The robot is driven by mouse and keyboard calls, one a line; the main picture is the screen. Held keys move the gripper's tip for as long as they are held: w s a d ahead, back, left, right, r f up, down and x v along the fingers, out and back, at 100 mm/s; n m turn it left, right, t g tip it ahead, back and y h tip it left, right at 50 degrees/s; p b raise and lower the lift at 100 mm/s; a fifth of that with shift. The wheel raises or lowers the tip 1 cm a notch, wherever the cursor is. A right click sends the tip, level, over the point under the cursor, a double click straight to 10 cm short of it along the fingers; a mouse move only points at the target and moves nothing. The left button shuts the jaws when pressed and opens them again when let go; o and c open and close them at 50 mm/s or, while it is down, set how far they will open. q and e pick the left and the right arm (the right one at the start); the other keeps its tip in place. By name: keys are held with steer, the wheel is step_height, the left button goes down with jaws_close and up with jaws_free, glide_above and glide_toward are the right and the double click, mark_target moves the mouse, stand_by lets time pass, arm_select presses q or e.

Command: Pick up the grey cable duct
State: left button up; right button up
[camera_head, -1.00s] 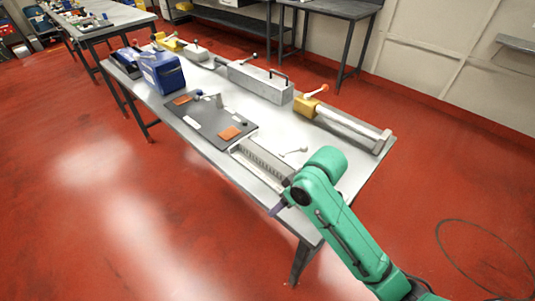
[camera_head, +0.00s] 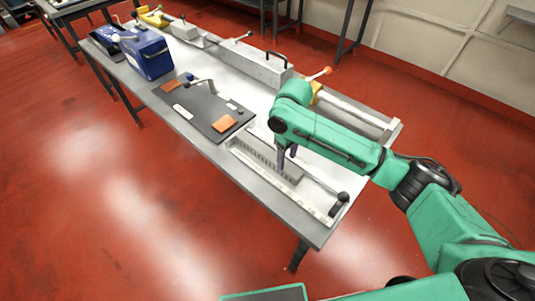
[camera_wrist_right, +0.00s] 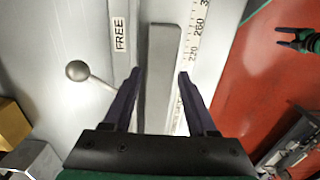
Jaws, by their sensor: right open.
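The grey cable duct (camera_head: 268,162) lies lengthwise on the near right part of the bench, in a pale holder with a ruler strip. In the right wrist view the duct (camera_wrist_right: 160,70) shows as a long grey bar between my fingers, with the ruler (camera_wrist_right: 193,55) to its right. My right gripper (camera_head: 287,158) is open above the duct, with a finger on each side; whether they touch it I cannot tell. The fingers also show in the wrist view (camera_wrist_right: 159,75). A small green and dark gripper (camera_wrist_right: 290,38), apparently my left, shows at that view's right edge; its jaws are unclear.
A dark mat (camera_head: 205,108) with orange pieces lies left of the duct. A blue box (camera_head: 148,52) stands farther left. A long grey box with a handle (camera_head: 262,67) lies behind. A lever with a round knob (camera_wrist_right: 78,71) is left of my fingers. Red floor borders the bench.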

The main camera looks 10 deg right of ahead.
mark_target(286, 165)
step_height(286, 165, down, 4)
steer(key=shift+s+f, duration=0.1)
steer(key=shift+s, duration=0.05)
jaws_close()
arm_select(q)
steer(key=shift+w+r, duration=0.4)
steer(key=shift+r, duration=0.05)
